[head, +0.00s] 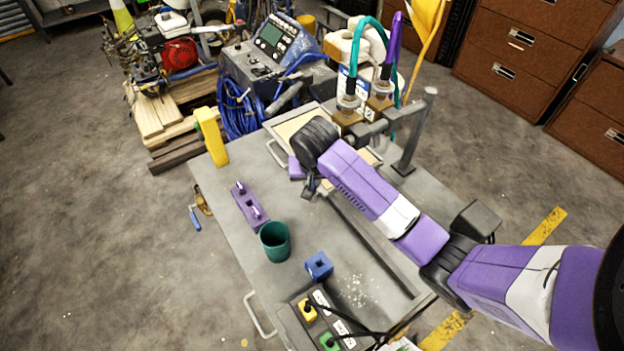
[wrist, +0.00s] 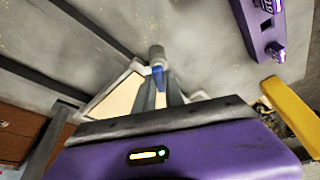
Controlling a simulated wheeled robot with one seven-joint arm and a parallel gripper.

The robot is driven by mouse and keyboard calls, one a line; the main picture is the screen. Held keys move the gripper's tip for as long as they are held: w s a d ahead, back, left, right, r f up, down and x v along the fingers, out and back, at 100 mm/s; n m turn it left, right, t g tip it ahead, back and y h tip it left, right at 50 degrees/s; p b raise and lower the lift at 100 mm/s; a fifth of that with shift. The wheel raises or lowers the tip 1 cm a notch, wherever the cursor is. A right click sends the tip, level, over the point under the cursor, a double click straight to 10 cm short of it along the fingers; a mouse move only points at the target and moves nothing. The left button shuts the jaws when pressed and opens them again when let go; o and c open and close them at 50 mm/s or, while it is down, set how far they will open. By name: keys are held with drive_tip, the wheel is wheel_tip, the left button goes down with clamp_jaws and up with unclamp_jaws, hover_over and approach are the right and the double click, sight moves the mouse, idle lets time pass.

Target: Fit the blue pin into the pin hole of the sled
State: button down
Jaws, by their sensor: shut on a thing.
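My gripper (head: 309,189) hangs over the grey table near its far end, by the long dark rail. In the wrist view, the gripper's two fingers (wrist: 160,92) are shut on the blue pin (wrist: 158,74), which has a grey round end. The pin's far end is hard to make out, and the pin cannot be made out in the head view. A purple block (head: 249,204) with upright purple pegs lies left of the gripper and also shows in the wrist view (wrist: 252,22). A blue block (head: 318,266) with a dark opening lies nearer. I cannot tell which part is the sled.
A green cup (head: 275,241) stands beside the purple block. A yellow upright piece (head: 211,136) is at the table's left corner. A light tray (head: 297,122) and grey post (head: 414,135) stand at the far end. A power strip (head: 322,318) with plugs is at the near edge.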

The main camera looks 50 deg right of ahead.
drive_tip(key=shift+f, duration=0.15)
idle(0.4)
drive_tip(key=c, duration=1.3)
unclamp_jaws()
drive_tip(key=shift+c, duration=0.2)
drive_tip(key=shift+o, duration=0.2)
drive_tip(key=shift+o, duration=1.4)
drive_tip(key=p+v, duration=0.4)
drive_tip(key=v, duration=0.3)
drive_tip(key=shift+p, duration=0.3)
